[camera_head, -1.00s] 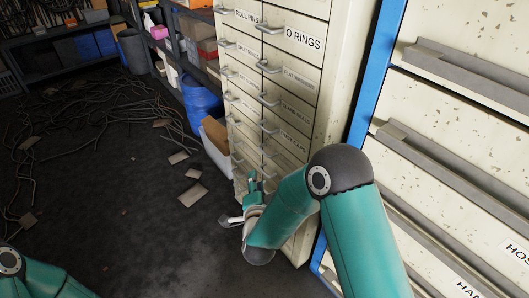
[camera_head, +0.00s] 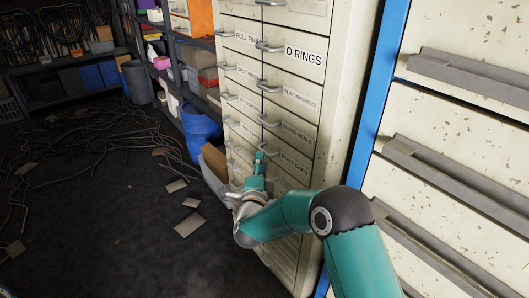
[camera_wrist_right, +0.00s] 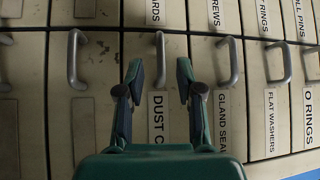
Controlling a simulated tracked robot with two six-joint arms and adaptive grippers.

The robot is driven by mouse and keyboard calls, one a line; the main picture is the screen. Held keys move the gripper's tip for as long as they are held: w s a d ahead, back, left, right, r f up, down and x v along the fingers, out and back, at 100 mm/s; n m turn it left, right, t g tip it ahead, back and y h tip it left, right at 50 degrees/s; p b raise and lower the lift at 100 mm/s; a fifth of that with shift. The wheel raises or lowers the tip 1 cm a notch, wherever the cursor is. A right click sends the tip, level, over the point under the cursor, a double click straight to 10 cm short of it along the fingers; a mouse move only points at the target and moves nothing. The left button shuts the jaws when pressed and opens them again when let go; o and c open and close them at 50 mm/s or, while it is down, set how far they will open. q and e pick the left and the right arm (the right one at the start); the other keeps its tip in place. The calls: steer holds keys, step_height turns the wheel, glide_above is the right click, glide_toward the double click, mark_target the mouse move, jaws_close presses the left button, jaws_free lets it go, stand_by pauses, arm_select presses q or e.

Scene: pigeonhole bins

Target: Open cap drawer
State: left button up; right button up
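The cap drawer (camera_head: 293,163) is in the right column of the cream cabinet, below the gland seals drawer, and looks shut. In the right wrist view its label (camera_wrist_right: 157,118) reads "DUST C", with the rest hidden by my gripper. Its grey bar handle (camera_wrist_right: 161,54) lies ahead, between the lines of the two fingertips. My right gripper (camera_wrist_right: 159,74) is open, its fingers on either side of the handle's line. I cannot tell whether they touch it. In the head view my right gripper (camera_head: 259,164) is in front of this drawer. My left gripper is not in view.
Similar handled drawers surround it, including gland seals (camera_head: 297,132), flat washers (camera_head: 300,97) and O rings (camera_head: 304,56). A blue-edged cabinet (camera_head: 455,120) stands at the right. A blue barrel (camera_head: 200,125) stands left of the drawers. Hoses and cardboard pieces (camera_head: 189,224) litter the floor.

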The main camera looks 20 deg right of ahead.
steer(key=shift+x, duration=2.65)
steer(key=shift+f, duration=0.1)
jaws_close()
